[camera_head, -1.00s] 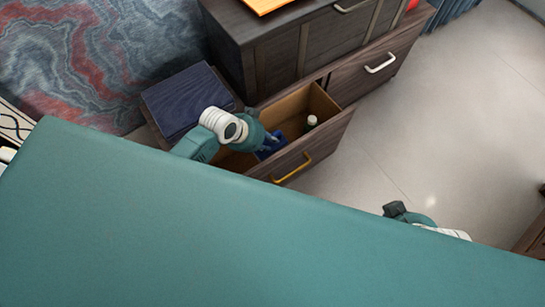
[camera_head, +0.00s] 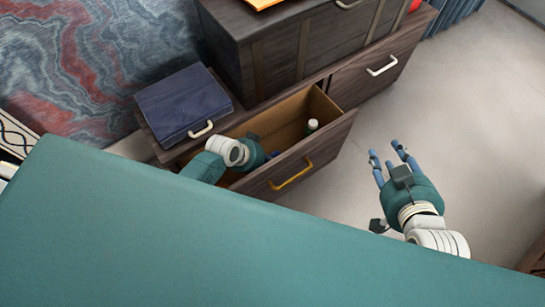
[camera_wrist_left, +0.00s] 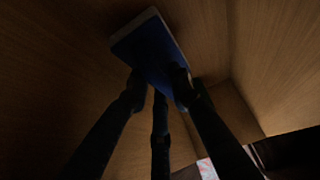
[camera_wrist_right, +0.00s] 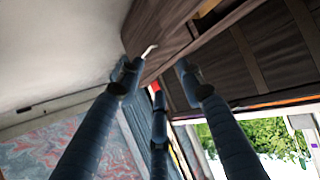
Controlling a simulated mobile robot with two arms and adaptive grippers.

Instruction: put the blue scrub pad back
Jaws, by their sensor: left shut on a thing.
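The blue scrub pad (camera_wrist_left: 150,48), with a pale edge, shows in the left wrist view. My left gripper (camera_wrist_left: 160,84) is shut on it, inside the wood-lined drawer. In the head view my left gripper (camera_head: 262,156) is down in the open drawer (camera_head: 318,152), and the drawer front and my own arm hide most of the fingers and the pad. I cannot tell whether the pad touches the drawer floor. My right gripper (camera_head: 388,158) is open and empty above the floor, right of the drawer.
A green bottle with a white cap (camera_head: 312,126) stands in the drawer, right of my left gripper. The drawer has a yellow handle (camera_head: 291,174). A dark blue case (camera_head: 184,104) lies on the cabinet to the left. The grey floor (camera_head: 455,110) at right is clear.

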